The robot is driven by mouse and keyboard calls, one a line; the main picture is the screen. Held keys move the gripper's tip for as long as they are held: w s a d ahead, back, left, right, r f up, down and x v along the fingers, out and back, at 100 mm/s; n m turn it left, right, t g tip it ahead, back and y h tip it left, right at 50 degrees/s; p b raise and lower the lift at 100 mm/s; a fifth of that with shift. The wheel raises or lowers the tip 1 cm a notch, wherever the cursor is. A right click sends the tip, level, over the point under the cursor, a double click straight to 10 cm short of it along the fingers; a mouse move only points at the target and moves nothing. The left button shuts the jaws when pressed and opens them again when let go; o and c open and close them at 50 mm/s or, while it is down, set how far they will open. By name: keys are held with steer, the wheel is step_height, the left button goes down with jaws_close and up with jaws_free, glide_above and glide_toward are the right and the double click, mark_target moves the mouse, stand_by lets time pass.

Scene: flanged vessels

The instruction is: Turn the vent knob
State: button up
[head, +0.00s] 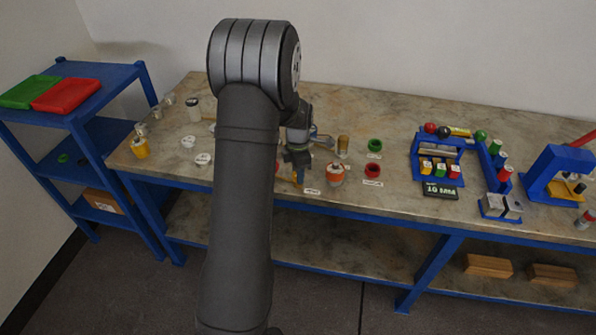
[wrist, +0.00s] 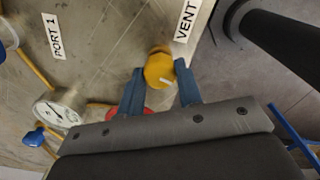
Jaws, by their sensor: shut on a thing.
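The vent knob (wrist: 159,71) is yellow with a small white mark on its face. It shows in the wrist view below the white VENT label (wrist: 187,22). My gripper (wrist: 160,78) has its two blue fingers on either side of the knob and is shut on it. In the head view my gripper (head: 297,172) is at the front part of the bench, partly hidden by my arm. The knob is hardly visible there.
In the wrist view a round gauge (wrist: 58,109), a blue handle (wrist: 34,137) and a PORT 1 label (wrist: 53,36) are nearby. A red-and-white vessel (head: 335,175) stands right of my gripper. Blue fixtures (head: 437,165) stand farther right on the bench.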

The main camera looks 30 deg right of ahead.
steer(key=m, duration=1.1)
steer(key=shift+m, duration=1.7)
steer(key=o, duration=1)
steer(key=shift+r, duration=0.15)
step_height(320, 180, up, 17)
steer(key=shift+r, duration=0.1)
